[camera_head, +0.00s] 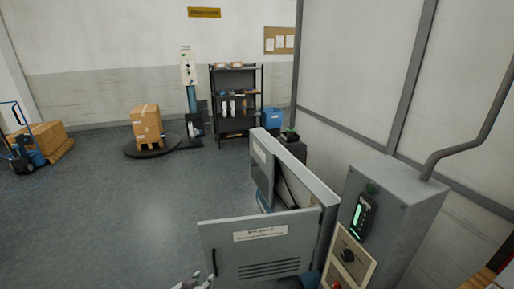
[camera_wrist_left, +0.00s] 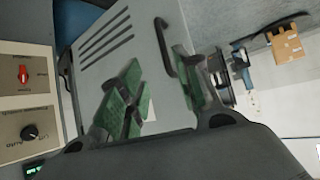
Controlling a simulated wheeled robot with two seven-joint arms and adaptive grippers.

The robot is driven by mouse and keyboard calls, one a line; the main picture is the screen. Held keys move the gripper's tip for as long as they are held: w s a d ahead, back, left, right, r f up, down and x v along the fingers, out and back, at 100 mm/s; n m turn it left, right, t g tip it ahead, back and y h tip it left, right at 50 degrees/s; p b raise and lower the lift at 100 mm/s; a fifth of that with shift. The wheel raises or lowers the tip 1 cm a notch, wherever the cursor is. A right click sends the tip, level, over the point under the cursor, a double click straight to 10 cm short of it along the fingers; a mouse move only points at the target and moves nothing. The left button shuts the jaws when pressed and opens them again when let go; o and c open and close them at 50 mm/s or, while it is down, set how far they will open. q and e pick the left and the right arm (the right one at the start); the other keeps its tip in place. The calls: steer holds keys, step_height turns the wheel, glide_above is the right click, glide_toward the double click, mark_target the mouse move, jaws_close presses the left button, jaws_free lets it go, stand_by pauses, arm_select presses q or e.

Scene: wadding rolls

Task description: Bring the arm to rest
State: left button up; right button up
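My left gripper (camera_head: 193,282) shows only in part at the bottom edge of the head view, just below the open cabinet door (camera_head: 262,249). In the left wrist view its two green-padded fingers (camera_wrist_left: 160,88) stand apart with a gap between them, and I see nothing held. Behind the fingers is the grey door (camera_wrist_left: 120,40), with its slots and a dark handle (camera_wrist_left: 172,52). I cannot tell from these views whether a finger touches it. My right gripper is not clearly seen.
A grey control box (camera_head: 395,215) with a green display and a panel with a black knob (camera_head: 347,256) stand right of the door. A shelf (camera_head: 237,100), a turntable (camera_head: 130,151) with a carton (camera_head: 146,122), and a blue hand truck (camera_head: 22,150) stand farther back. The left floor is open.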

arm_select(q)
steer(key=shift+s+a+r+g+y, duration=0.55)
steer(key=shift+s+a+g, duration=0.8)
steer(key=shift+s, duration=3)
steer(key=shift+s+a+r+g+y, duration=0.55)
steer(key=shift+s+g, duration=1.4)
steer(key=shift+s, duration=2.35)
step_height(320, 180, down, 33)
steer(key=s+g, duration=0.1)
steer(key=s, duration=0.2)
steer(key=s+a+f, duration=0.2)
steer(key=s+f, duration=0.7)
steer(key=s, duration=0.2)
steer(key=s+a+f+g, duration=0.1)
steer(key=s+a+f, duration=0.1)
steer(key=s+f, duration=0.8)
steer(key=shift+s+f+g, duration=0.3)
steer(key=shift+s, duration=0.1)
steer(key=shift+a, duration=0.1)
steer(key=shift+w, duration=0.1)
